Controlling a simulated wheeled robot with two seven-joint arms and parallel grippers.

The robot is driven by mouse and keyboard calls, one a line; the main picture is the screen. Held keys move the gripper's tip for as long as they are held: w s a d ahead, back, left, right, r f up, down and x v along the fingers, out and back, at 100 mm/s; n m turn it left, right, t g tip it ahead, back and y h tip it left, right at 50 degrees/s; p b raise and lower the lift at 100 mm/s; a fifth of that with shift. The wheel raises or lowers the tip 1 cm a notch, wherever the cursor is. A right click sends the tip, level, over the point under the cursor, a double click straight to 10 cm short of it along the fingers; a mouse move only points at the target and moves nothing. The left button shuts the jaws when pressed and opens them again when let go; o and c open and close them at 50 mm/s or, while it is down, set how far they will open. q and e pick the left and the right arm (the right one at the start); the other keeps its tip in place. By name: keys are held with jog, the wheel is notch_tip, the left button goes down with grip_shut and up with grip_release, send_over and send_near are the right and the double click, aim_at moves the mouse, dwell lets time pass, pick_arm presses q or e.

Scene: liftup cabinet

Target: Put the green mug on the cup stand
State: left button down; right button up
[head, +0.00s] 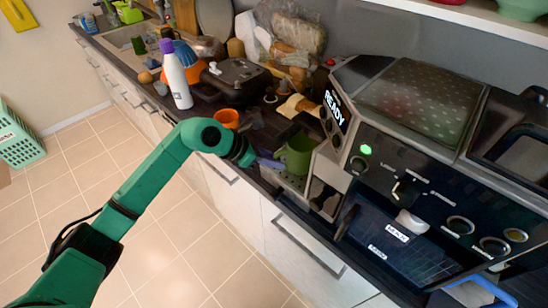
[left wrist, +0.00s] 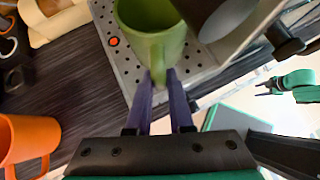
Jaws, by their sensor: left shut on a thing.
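The green mug (head: 297,157) is at the coffee machine's left end. It also shows in the left wrist view (left wrist: 150,40), above the grey perforated tray (left wrist: 118,52), which appears to be the cup stand; the tray shows in the head view too (head: 290,180). The mug looks upright. I cannot tell whether its base touches the tray. My left gripper (head: 268,162) is shut on the mug's handle, with its two purple fingers (left wrist: 160,92) on either side of it.
The coffee machine (head: 400,170) stands close to the mug's right, with a dark cylindrical part (left wrist: 215,15) beside it. An orange mug (head: 227,118) stands to the left on the dark counter. A white bottle (head: 176,78) and a black box (head: 236,74) stand farther back.

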pick_arm(q)
jog(key=c, duration=0.8)
grip_release()
jog(key=shift+f, duration=0.15)
jog(key=shift+r, duration=0.25)
jog(key=shift+a, duration=0.25)
jog(key=b+v, duration=0.3)
jog(key=v, duration=0.8)
jog(key=shift+s+r, duration=0.15)
jog(key=shift+r, duration=0.2)
jog(key=shift+a, duration=0.1)
